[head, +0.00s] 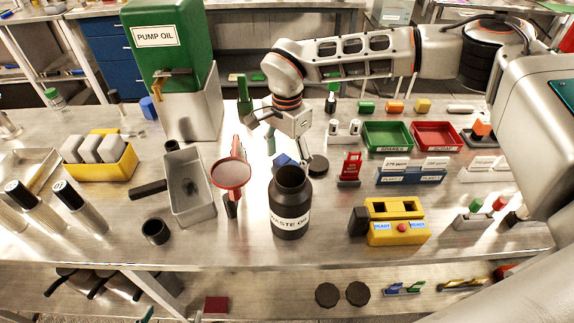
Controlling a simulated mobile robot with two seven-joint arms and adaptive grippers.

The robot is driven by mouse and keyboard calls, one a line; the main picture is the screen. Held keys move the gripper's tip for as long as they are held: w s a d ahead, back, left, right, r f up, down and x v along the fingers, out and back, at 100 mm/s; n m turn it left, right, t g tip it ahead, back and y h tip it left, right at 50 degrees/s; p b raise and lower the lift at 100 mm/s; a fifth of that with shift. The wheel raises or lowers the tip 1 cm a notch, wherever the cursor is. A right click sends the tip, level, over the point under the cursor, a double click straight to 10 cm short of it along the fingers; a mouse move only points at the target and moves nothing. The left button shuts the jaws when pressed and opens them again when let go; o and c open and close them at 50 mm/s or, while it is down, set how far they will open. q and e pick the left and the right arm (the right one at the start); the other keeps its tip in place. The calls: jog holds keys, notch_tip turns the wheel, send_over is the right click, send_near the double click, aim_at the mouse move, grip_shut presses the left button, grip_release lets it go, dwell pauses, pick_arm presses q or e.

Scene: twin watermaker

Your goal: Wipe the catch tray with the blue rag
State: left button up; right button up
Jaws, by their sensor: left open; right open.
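A grey metal tray (208,213), which looks like the catch tray, lies on the bench left of centre, with a dark patch or part inside it. A small piece of blue (283,159), possibly the rag, shows just behind the black waste oil jar (290,190); the jar hides part of it. My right gripper (279,144) comes in on the arm from the right. It points down over the bench behind the jar, open, close above the blue piece. I cannot tell whether it touches it. My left gripper is not in view.
A red funnel (231,174) stands between tray and jar. The green pump oil container (172,45) stands behind the tray. A black cup (155,231) is in front of it. A yellow box (397,235) and green (388,136) and red bins (437,135) stand at right.

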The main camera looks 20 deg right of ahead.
aim_at(287, 163)
jog(key=shift+f, duration=0.7)
jog(key=c, duration=1.3)
jog(key=shift+r, duration=0.1)
notch_tip(287, 163, up, 20)
jog(key=shift+f, duration=0.1)
